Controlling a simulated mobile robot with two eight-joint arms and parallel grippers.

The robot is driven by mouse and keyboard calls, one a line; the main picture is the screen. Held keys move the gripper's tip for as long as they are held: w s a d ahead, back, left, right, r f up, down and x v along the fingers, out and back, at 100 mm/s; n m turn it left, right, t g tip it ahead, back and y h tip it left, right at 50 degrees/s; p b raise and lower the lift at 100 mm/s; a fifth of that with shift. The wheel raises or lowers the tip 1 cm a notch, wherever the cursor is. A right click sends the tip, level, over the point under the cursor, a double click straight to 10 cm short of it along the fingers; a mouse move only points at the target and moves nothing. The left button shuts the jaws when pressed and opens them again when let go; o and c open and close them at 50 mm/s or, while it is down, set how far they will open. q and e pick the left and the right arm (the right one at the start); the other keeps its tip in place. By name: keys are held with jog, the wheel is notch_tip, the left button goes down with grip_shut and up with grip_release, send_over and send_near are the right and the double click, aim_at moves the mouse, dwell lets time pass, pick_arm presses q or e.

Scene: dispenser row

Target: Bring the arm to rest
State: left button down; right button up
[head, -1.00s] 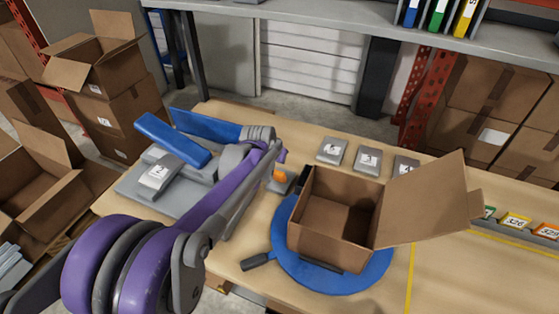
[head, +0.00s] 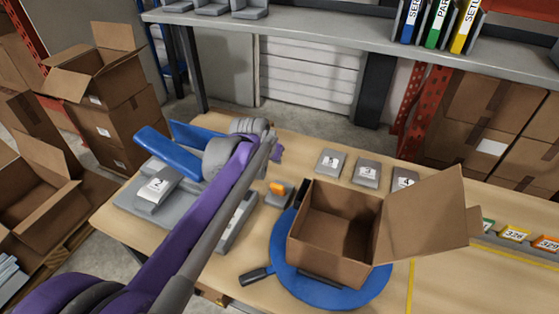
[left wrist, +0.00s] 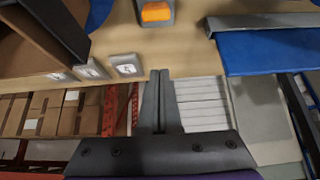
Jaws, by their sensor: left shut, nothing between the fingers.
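My left arm comes in from the lower left in the head view and reaches over the left part of the table (head: 440,190). Its purple and grey links end above the grey and blue device (head: 135,205), near the small block with an orange top (head: 278,191). In the left wrist view my left gripper (left wrist: 161,75) has its two fingers together with nothing between them. The fingers point over the table edge, apart from the objects. The gripper itself is largely hidden behind the arm in the head view. My right gripper is not in view.
An open cardboard box (head: 330,253) stands on a blue round turntable (head: 378,285). Several numbered grey dispensers (head: 331,163) line the table's back edge. A shelf (head: 330,38) with binders (head: 437,25) spans the back. Open cartons (head: 40,205) stand at left. The table's right part is mostly clear.

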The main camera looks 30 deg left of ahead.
pick_arm(q)
jog(key=shift+s+r, duration=0.1)
jog(key=shift+r, duration=0.35)
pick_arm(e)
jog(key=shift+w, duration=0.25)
pick_arm(q)
jog(key=shift+s, duration=0.1)
jog(key=s+d+f, duration=0.3)
jog(key=s, duration=0.5)
jog(key=s+d+f+g, duration=0.1)
jog(key=s+d+f, duration=0.2)
jog(key=s, duration=0.5)
jog(key=s+d+f, duration=0.4)
jog(key=s+f, duration=0.1)
jog(key=s, duration=0.4)
jog(key=shift+m, duration=0.3)
jog(key=shift+d, duration=0.1)
